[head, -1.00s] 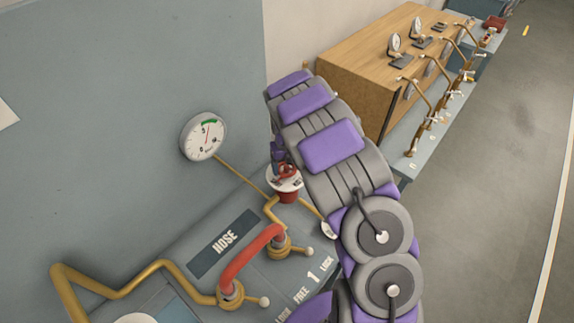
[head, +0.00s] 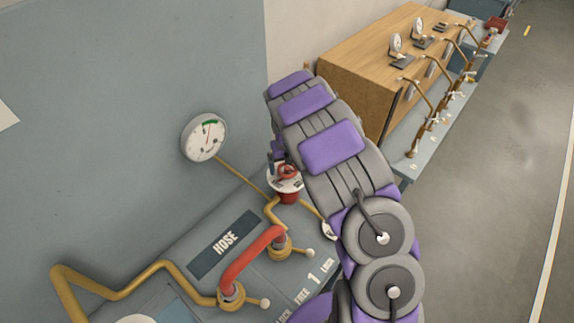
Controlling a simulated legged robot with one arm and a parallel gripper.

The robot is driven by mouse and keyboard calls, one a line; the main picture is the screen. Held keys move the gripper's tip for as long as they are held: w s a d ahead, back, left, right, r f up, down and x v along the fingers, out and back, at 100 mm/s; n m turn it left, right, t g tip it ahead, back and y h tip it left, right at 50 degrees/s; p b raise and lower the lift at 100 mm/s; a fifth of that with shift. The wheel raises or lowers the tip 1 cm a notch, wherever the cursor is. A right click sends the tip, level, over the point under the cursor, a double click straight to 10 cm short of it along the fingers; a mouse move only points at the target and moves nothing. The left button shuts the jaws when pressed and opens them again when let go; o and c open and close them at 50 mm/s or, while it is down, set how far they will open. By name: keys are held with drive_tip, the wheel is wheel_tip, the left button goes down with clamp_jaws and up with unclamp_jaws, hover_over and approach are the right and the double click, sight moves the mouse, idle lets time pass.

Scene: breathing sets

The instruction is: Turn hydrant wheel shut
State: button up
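A small red hydrant wheel (head: 287,172) sits on top of a white round plate (head: 284,184) with dark lettering. A red body shows below the plate. It stands at the back of the grey panel, beside the wall. My arm reaches from the lower right, up and over toward the wall. My gripper (head: 274,163) shows only as a small dark and purple part at the wheel's upper left. The arm hides most of it, and its fingers are too small to read. I cannot tell whether it touches the wheel.
A round white gauge (head: 204,137) with a green arc is on the wall to the left. A red hose handle (head: 250,257) with brass pipes (head: 110,294) stands on the panel in front. A wooden cabinet (head: 365,60) and a bench with brass pipes lie beyond my arm. Floor at right is clear.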

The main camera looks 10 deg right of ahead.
sight(287, 168)
drive_tip(key=shift+s, duration=0.1)
wheel_tip(287, 168, up, 17)
drive_tip(key=shift+a+r+p, duration=0.1)
drive_tip(key=shift+r+p, duration=0.1)
drive_tip(key=shift+p, duration=0.4)
idle(0.5)
